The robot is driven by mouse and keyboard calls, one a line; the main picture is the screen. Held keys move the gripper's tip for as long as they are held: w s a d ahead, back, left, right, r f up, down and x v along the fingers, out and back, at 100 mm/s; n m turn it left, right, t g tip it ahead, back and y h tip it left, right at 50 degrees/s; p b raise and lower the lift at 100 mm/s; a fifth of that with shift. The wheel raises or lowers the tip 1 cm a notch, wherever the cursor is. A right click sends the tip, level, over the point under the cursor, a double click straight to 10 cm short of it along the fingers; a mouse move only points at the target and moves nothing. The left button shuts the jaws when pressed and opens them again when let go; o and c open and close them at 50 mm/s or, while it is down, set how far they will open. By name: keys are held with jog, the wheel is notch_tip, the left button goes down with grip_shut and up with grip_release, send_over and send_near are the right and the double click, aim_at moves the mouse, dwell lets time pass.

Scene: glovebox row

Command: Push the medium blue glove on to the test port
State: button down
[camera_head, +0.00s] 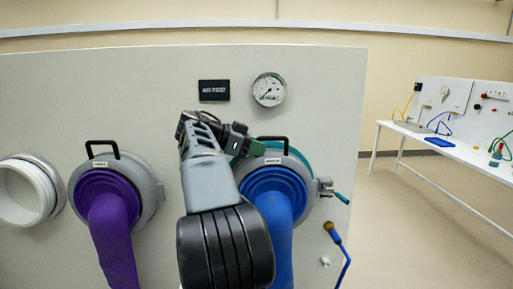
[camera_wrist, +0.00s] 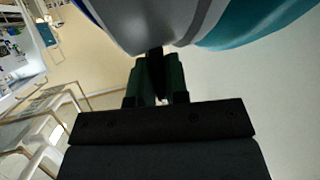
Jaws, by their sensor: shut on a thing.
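The medium blue glove (camera_head: 276,200) hangs from a grey ring (camera_head: 306,205) with a white label and a black handle (camera_head: 272,139) on top. The teal test port (camera_head: 303,158) shows behind the ring's upper edge; I cannot tell whether ring and port touch. My gripper (camera_head: 250,145) is at the top of the ring, shut on the black handle, which also shows between the green fingers in the wrist view (camera_wrist: 157,72). The grey ring (camera_wrist: 150,20) and teal port (camera_wrist: 255,30) fill the top of that view. My arm hides the ring's left side.
A purple glove (camera_head: 108,215) on a grey ring is at left, beside an open white port (camera_head: 25,190). A gauge (camera_head: 269,89) and dark display (camera_head: 214,90) are above. A valve (camera_head: 326,187) and blue hose (camera_head: 340,250) are right. A white bench (camera_head: 450,150) stands far right.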

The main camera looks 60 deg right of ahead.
jog(key=shift+w+d, duration=0.45)
jog(key=shift+d, duration=0.2)
dwell(0.8)
jog(key=c, duration=1.1)
grip_release()
jog(key=shift+f, duration=0.15)
jog(key=shift+o, duration=0.2)
jog(key=v, duration=1.4)
